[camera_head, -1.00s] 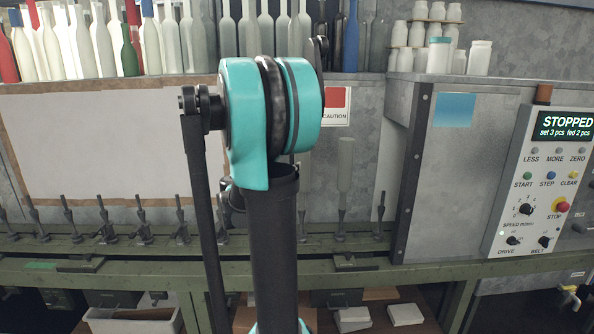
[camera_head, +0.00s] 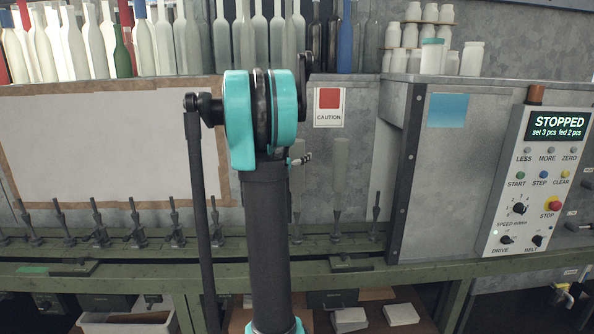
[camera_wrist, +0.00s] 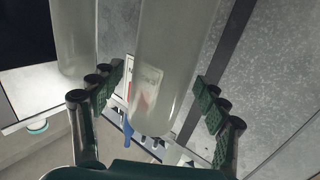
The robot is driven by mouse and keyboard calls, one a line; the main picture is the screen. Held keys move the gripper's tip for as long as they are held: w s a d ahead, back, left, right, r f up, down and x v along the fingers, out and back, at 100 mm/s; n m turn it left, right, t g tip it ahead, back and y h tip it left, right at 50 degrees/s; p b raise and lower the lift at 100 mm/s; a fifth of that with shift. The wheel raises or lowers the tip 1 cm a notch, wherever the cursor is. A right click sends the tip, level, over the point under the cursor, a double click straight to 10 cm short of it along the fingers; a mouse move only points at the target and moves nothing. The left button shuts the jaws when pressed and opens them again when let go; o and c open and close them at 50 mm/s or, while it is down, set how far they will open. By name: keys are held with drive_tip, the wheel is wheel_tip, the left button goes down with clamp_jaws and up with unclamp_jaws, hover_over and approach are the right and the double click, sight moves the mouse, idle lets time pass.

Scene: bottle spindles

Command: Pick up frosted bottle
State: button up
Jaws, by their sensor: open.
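A pale frosted bottle (camera_head: 340,165) stands upside down on a spindle right of my arm in the head view. A second one (camera_head: 298,165) is partly hidden behind my arm. In the wrist view a translucent frosted bottle (camera_wrist: 170,55) lies between the two fingers of my gripper (camera_wrist: 160,92). The gripper is open, with a visible gap between the bottle and the right finger. Another frosted bottle (camera_wrist: 72,40) is to the left, outside the left finger. My gripper is mostly hidden behind my arm in the head view.
Several empty spindles (camera_head: 97,225) line the green rail (camera_head: 110,252). A grey wall with a caution sign (camera_head: 329,107) stands behind. A dark-edged cabinet side (camera_head: 407,175) and control panel (camera_head: 530,185) reading STOPPED are to the right. Bottles crowd the top shelf.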

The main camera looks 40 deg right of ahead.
drive_tip(key=shift+w+d, duration=0.15)
drive_tip(key=shift+d, duration=0.2)
clamp_jaws()
idle(0.3)
